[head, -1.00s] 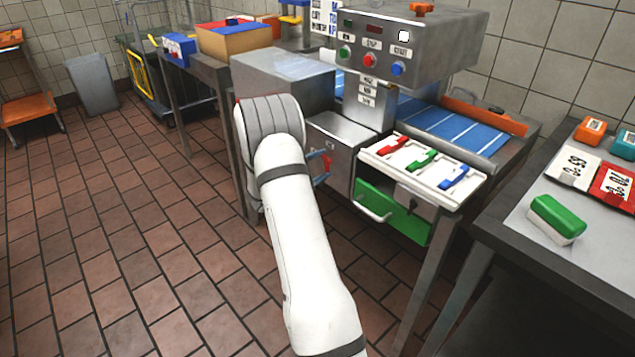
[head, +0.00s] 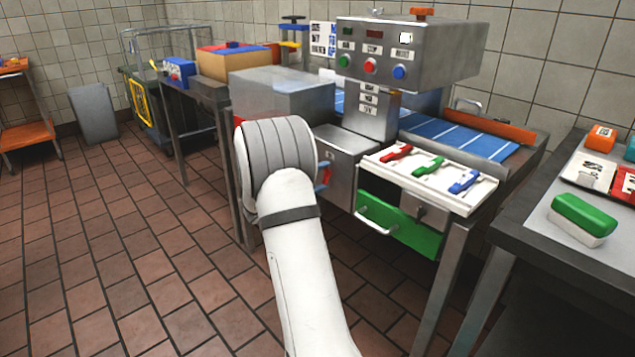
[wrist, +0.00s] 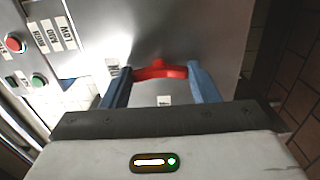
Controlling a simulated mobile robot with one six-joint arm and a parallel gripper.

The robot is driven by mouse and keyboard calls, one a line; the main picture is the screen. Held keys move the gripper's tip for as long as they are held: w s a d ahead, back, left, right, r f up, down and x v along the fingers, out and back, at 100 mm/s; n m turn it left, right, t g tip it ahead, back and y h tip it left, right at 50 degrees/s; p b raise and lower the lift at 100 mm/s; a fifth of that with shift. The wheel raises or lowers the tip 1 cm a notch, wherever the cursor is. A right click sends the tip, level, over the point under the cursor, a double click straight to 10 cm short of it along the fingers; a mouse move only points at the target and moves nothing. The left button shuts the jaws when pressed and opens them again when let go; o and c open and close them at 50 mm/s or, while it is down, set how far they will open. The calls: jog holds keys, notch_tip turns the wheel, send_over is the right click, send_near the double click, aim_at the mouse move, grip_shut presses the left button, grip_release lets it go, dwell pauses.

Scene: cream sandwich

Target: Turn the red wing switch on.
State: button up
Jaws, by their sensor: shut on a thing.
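The red wing switch (wrist: 160,71) shows in the wrist view on a grey metal face. It lies crosswise, with a small nub at its top middle. My gripper (wrist: 158,75) has one blue finger at each end of the switch and is shut on it. In the head view, my white arm hides most of the gripper; a bit of blue finger (head: 322,185) shows beside the grey cabinet (head: 343,175) under the machine.
A white panel (head: 450,195) with red, green and blue levers and a green drawer front (head: 400,228) stand to the right of my arm. A control box (head: 440,55) is above.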

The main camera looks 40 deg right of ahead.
jog(key=o, duration=1)
jog(key=a, duration=0.5)
jog(key=a+p, duration=0.1)
jog(key=a, duration=0.1)
jog(key=shift+s+a, duration=0.35)
jog(key=shift+r, duration=0.1)
